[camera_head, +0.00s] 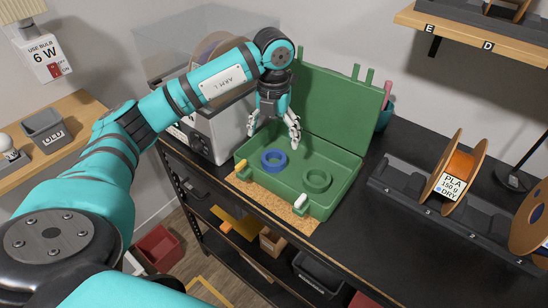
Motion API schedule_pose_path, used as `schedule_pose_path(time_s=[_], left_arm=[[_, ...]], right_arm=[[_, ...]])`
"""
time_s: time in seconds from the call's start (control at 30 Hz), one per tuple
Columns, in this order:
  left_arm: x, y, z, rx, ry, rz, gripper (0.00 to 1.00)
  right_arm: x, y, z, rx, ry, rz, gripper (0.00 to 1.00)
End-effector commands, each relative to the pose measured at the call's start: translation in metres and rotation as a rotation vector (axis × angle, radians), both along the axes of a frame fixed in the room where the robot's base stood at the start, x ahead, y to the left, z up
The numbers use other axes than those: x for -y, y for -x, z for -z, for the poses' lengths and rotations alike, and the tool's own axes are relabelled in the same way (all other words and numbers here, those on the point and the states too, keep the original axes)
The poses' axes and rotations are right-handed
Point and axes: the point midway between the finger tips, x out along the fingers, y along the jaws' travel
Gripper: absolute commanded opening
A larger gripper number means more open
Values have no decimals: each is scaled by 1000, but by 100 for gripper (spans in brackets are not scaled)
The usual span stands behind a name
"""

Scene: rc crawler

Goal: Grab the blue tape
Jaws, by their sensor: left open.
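The blue tape (274,160) is a ring lying flat in the left part of the open green case (338,203). My left gripper (273,139) points down above the case, over the far side of the blue tape. Its fingers are spread apart with nothing between them. I cannot tell how high the fingertips are above the tape. A green tape roll (317,180) lies to the right of the blue tape in the same case. My right gripper is not in view.
The case lid (335,115) stands upright behind. A grey printer-like machine (222,135) stands close left of the case. A dark rack with an orange filament spool (458,166) is on the right. A cork mat (270,203) lies under the case's front edge.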

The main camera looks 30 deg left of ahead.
Motion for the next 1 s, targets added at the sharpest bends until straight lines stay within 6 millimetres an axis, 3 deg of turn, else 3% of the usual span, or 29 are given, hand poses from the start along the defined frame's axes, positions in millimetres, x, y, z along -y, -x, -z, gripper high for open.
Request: schedule_pose_path(time_s=[0.13,0.33,0.53,0.7,0.97,1.0], left_arm=[[0,1,23,-3,0,2,90],[0,1,37,-2,2,2,90],[-1,3,62,-6,1,2,90],[-1,2,83,-2,2,2,90],[-1,2,87,2,2,3,90],[-1,2,87,2,2,3,85]], right_arm=[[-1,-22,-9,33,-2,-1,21],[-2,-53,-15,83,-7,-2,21],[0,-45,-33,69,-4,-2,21],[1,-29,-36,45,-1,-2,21],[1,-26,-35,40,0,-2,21],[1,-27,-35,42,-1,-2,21]])
